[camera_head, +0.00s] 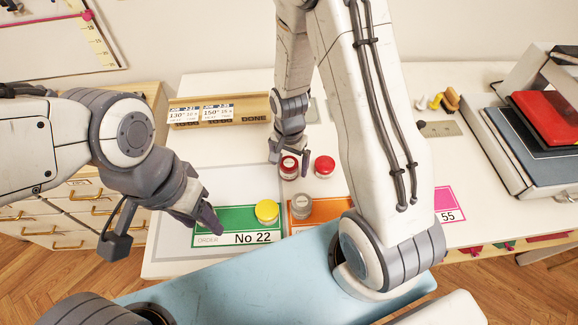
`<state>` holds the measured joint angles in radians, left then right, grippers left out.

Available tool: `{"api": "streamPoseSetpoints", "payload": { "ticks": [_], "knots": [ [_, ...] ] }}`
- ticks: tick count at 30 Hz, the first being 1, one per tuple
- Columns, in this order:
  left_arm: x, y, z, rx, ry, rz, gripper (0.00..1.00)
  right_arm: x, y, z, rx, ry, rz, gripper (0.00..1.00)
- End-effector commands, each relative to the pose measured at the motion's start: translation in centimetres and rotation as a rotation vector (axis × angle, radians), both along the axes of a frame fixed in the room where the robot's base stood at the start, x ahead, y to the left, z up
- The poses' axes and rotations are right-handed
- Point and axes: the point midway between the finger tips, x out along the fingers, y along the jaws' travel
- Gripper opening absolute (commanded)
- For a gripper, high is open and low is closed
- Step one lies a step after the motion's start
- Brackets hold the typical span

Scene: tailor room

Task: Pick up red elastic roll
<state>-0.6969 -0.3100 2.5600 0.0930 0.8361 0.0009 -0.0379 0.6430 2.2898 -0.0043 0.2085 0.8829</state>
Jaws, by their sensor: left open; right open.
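Two red rolls stand close together on the white table. One is a darker red roll with a pale top (289,168), and the other is a bright red roll (325,166) just right of it. I cannot tell from their looks which one is the elastic. My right gripper (290,156) is open, pointing down right at the darker roll, with its fingers at the roll's far side. Whether it touches is unclear. My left gripper (205,217) is open and empty over the green order card's left part.
A yellow roll (266,211) stands on the green card (215,226), and a grey roll (301,206) on the orange card (337,207). A wooden card holder (250,106) is behind. My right arm hides much of the table's middle.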

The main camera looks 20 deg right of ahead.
Motion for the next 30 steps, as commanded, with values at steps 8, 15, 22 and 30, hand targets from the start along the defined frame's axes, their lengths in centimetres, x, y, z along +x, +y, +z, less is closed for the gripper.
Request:
{"api": "streamPoseSetpoints", "payload": {
  "ticks": [8,15,22,30],
  "knots": [
    [0.0,0.0,0.0,0.0,0.0,0.0,0.5,0.0,0.0,-0.1,0.0,0.0,0.001,0.79],
    [0.0,0.0,0.0,0.0,0.0,0.0,0.5,0.0,0.0,-0.1,0.0,0.0,0.001,0.08],
    [0.0,0.0,0.0,0.0,0.0,0.0,0.5,0.0,0.0,0.0,0.0,-0.001,0.001,0.08],
    [0.0,0.0,-0.5,0.0,0.0,0.0,0.5,0.1,0.0,1.9,0.0,-0.005,0.001,0.08]
  ]
}}
